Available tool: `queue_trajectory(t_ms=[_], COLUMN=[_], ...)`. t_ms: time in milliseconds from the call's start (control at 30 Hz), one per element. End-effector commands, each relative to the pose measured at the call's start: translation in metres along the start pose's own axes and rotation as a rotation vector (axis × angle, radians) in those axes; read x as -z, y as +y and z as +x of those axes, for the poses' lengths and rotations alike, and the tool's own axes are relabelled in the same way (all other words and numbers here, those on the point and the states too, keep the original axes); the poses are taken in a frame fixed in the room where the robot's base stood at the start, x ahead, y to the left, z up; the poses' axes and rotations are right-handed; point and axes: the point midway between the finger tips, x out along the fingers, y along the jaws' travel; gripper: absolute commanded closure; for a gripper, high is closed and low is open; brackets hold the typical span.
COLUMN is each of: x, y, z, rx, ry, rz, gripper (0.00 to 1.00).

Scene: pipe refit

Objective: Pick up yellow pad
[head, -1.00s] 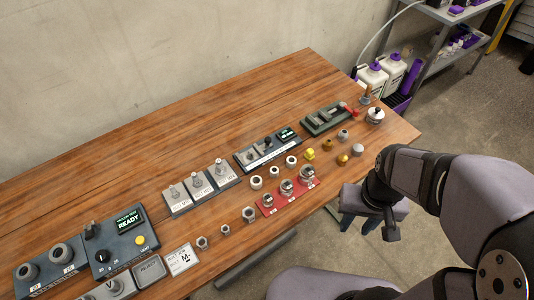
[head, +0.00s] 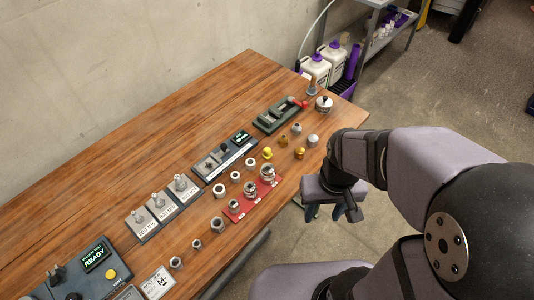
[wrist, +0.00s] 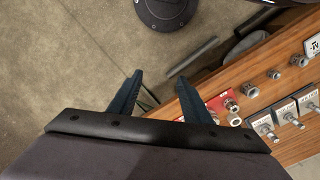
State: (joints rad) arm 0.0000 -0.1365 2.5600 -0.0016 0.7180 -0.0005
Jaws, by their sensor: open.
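A small yellow piece (head: 267,153), the only bright yellow loose item, sits on the wooden table near its right part in the head view. It lies among metal fittings, and its exact shape is too small to tell. My gripper (head: 325,213) hangs beyond the table's front edge, to the right of and apart from the yellow piece. In the wrist view my gripper (wrist: 158,77) shows two dark blue fingers spread apart with nothing between them. The yellow piece cannot be made out in the wrist view.
A red tray (head: 233,217) with metal fittings stands near the front edge. Brass fittings (head: 299,153) and a grey cap (head: 312,141) lie close to the yellow piece. The back of the wooden table (head: 150,140) is clear.

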Motion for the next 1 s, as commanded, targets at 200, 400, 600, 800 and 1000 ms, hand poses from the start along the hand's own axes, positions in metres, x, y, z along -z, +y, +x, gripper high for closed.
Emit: queue_trajectory(t_ms=[200, 400, 600, 800, 1000], x=[0.000, 0.009, 0.058, 0.141, 0.217], y=[0.000, -0.001, -0.008, -0.036, -0.081], z=[0.000, 0.000, 0.003, 0.016, 0.039], rx=[0.000, -0.009, -0.065, -0.174, -0.303], ry=[0.000, 0.001, 0.003, -0.016, -0.074], rz=[0.000, -0.069, -0.435, -1.069, -1.701], gripper=[0.54, 0.54, 0.54, 0.54, 0.54])
